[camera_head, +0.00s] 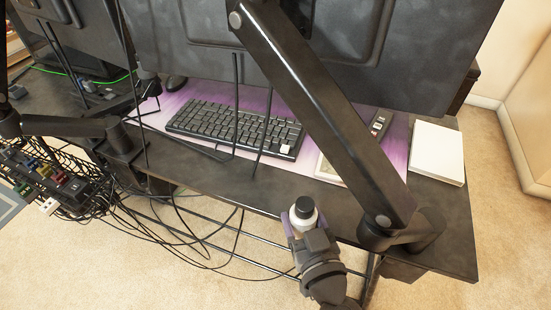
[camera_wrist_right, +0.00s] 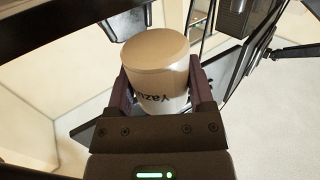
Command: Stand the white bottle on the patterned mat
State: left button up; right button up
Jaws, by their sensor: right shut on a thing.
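The white bottle (camera_head: 304,218) with a dark top is in my right gripper (camera_head: 304,228), seen over the desk's front edge. In the right wrist view the bottle (camera_wrist_right: 160,75) sits between both fingers (camera_wrist_right: 160,92), with dark lettering on its side and a tan-looking end face. My right gripper is shut on it. The purple patterned mat (camera_head: 398,150) lies on the desk, beyond the bottle and apart from it. The monitor and its arm hide parts of the mat. My left gripper is not in view.
A black keyboard (camera_head: 235,127) covers much of the mat. A dark remote-like object (camera_head: 379,122) and a pale flat item (camera_head: 328,170) lie right of it. A white pad (camera_head: 437,151) is farther right. A slanted monitor arm (camera_head: 320,105) crosses above the desk (camera_head: 250,187). Cables hang at left.

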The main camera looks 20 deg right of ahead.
aim_at(285, 189)
jog(key=w+b, duration=0.1)
jog(key=w, duration=0.4)
jog(key=w+b, duration=0.2)
jog(key=w, duration=0.2)
jog(key=shift+w+f, duration=0.2)
jog(key=shift+w, duration=0.2)
jog(key=shift+w+f+b, duration=0.6)
jog(key=shift+f+b, duration=0.25)
jog(key=shift+b, duration=0.25)
jog(key=shift+r, duration=0.3)
jog(key=o, duration=1.2)
jog(key=shift+f, duration=0.15)
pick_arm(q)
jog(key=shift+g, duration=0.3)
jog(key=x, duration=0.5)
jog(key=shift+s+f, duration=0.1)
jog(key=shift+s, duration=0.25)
pick_arm(e)
jog(key=shift+o, duration=0.3)
